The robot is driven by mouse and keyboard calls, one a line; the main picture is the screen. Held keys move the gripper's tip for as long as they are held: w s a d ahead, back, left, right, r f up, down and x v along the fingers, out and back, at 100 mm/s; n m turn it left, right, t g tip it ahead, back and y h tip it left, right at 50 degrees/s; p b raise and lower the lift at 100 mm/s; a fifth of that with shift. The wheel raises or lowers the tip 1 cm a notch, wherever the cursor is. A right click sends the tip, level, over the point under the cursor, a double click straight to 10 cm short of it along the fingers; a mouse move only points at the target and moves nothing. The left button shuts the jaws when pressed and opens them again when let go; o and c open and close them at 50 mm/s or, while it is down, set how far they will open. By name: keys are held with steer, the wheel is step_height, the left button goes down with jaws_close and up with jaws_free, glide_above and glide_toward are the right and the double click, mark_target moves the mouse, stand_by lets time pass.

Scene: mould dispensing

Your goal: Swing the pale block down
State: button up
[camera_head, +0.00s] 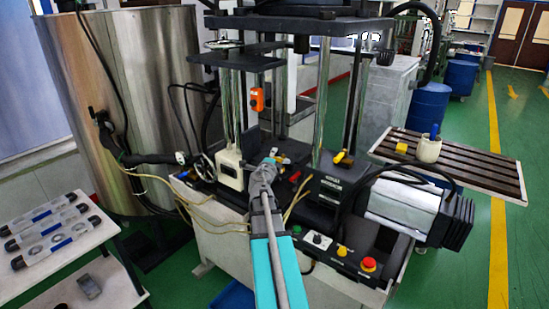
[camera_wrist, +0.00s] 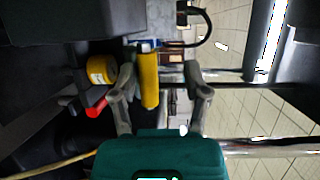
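A pale cream block (camera_head: 229,172) stands on the machine bed, left of my gripper in the head view. I cannot make it out in the wrist view. My gripper (camera_head: 269,162) reaches over the machine from the front, near the block's right side. In the wrist view my gripper (camera_wrist: 161,85) has its two fingers apart. A yellow bar (camera_wrist: 148,80) shows between them, closer to the left finger; I cannot tell whether it touches. The fingers are not closed on it. In the head view my gripper mostly hides the spot in front of its tips.
A black block (camera_head: 325,183) with a yellow handle (camera_head: 343,158) stands right of my gripper. A yellow knob (camera_wrist: 102,69) and red piece (camera_wrist: 97,108) lie left of the fingers. Upright steel columns (camera_head: 323,90) and hoses surround the space. A control panel (camera_head: 340,255) is in front.

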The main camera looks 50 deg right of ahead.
steer(key=shift+c, duration=0.4)
steer(key=shift+a, duration=0.1)
steer(key=c, duration=0.6)
steer(key=shift+w+a+r, duration=0.1)
jaws_close()
steer(key=a+r+n+g+y+p, duration=0.2)
steer(key=a+r+n+g+p, duration=0.1)
steer(key=r+n+p, duration=0.2)
steer(key=s+a+r+n+g+y+p, duration=0.1)
steer(key=a+r+n+g+p, duration=0.2)
steer(key=n+p, duration=0.5)
step_height(320, 180, up, 3)
steer(key=g+p, duration=0.1)
steer(key=p, duration=0.5)
steer(key=shift+a+n+y, duration=0.3)
steer(key=shift+n+y, duration=0.1)
steer(key=shift+f, duration=0.15)
